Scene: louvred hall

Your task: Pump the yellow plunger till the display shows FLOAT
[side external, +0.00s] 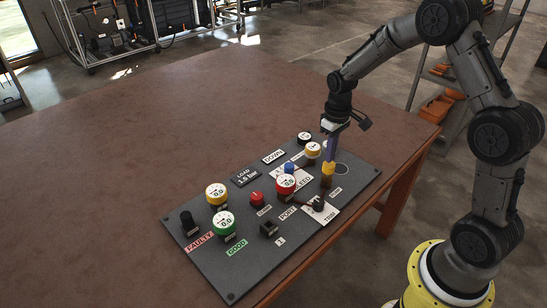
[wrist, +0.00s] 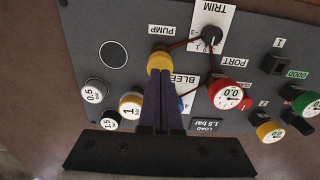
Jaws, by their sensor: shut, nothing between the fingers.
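The yellow plunger (side external: 327,169) stands on a brown base by the PUMP label on the dark panel (side external: 196,262). In the wrist view the plunger (wrist: 159,61) shows just beyond my fingertips. My gripper (side external: 329,160) is shut and empty, pointing down with its purple fingers at the plunger's top. The fingertips (wrist: 160,73) overlap the plunger in the wrist view; I cannot tell whether they touch or press it. A dark plate reads DOWN (side external: 273,157) in the side view. Another reads LOAD 1.5 bar (side external: 245,176). FLOAT is not readable anywhere.
A red-rimmed gauge (side external: 286,184) reading 0.0 and a blue button (side external: 290,168) stand near the plunger. A TRIM knob (side external: 318,203) is close by. Yellow (side external: 216,192) and green (side external: 224,222) gauges stand at left. The brown table (side external: 130,150) is clear left of the panel.

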